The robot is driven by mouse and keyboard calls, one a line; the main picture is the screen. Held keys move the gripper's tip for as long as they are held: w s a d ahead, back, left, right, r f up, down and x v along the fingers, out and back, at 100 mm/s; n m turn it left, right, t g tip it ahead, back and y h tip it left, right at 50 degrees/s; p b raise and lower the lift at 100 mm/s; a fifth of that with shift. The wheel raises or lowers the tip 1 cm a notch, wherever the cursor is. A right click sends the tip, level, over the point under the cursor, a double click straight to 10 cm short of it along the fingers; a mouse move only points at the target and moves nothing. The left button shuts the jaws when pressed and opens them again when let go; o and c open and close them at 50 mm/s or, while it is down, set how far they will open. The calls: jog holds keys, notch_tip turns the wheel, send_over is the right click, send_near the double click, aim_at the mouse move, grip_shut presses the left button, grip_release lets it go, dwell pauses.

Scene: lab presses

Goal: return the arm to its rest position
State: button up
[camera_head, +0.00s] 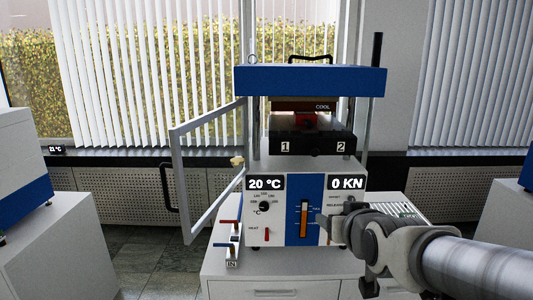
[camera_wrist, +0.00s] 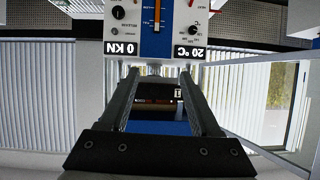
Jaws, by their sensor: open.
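My arm reaches in from the right in the head view. My gripper (camera_head: 322,220) is in front of the right part of the control panel of the press (camera_head: 310,80). In the wrist view, which is upside down, the two fingers of my gripper (camera_wrist: 158,72) stand apart with nothing between them. The press front shows beyond them. I cannot tell whether a fingertip touches the panel. The panel reads 20 °C and 0 KN and has a slot with an orange bar (camera_head: 304,215).
The press sits on a white cabinet (camera_head: 275,270). Other benches with machines stand at the left (camera_head: 20,155) and right edges. A dark upright pole (camera_head: 377,60) rises at the press's right. Floor shows at left.

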jog(key=s+f+g, duration=0.2)
jog(key=s+g, duration=0.1)
jog(key=s, duration=0.6)
jog(key=s+f+g, duration=0.2)
jog(key=s+g, duration=0.2)
jog(key=s, duration=0.6)
jog(key=shift+f, duration=0.35)
